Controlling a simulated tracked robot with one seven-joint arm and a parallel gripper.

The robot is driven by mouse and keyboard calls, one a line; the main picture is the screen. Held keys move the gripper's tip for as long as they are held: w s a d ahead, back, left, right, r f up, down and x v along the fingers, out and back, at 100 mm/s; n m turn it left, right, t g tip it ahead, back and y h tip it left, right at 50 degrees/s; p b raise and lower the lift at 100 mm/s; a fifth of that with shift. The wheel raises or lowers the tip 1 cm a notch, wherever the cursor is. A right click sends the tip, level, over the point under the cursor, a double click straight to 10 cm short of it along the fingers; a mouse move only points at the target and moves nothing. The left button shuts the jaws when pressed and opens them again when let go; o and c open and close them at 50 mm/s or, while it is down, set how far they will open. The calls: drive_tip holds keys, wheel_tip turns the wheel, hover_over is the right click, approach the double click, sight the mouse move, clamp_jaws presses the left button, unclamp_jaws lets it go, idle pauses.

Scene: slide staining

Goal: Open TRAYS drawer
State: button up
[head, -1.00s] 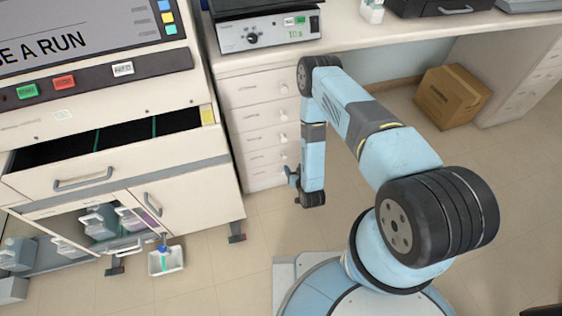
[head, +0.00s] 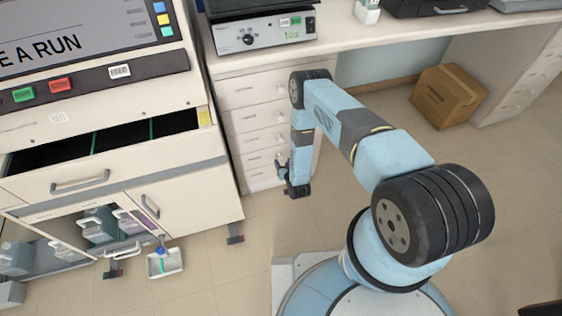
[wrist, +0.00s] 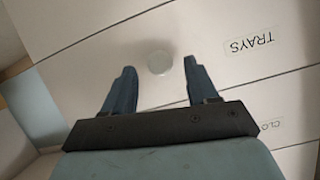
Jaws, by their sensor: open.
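The TRAYS drawer (wrist: 225,68) shows in the wrist view as a pale, shut front with a printed TRAYS label (wrist: 252,43). Its round light knob (wrist: 159,62) sits between and just beyond the fingertips. My gripper (wrist: 158,78) is open around the line of the knob, and no contact shows. In the head view my gripper (head: 281,168) is at the right side of the white drawer stack (head: 250,125), near its lower drawers. The drawer labels are too small to read there, and my arm hides part of the stack.
Another drawer with a partly cut-off label (wrist: 270,125) adjoins the TRAYS drawer. The stainer cabinet (head: 190,200) at left has an open top drawer (head: 110,150). A small white tray (head: 165,263) is on the floor, and a cardboard box (head: 448,95) stands at right.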

drive_tip(key=shift+x, duration=1.3)
clamp_jaws()
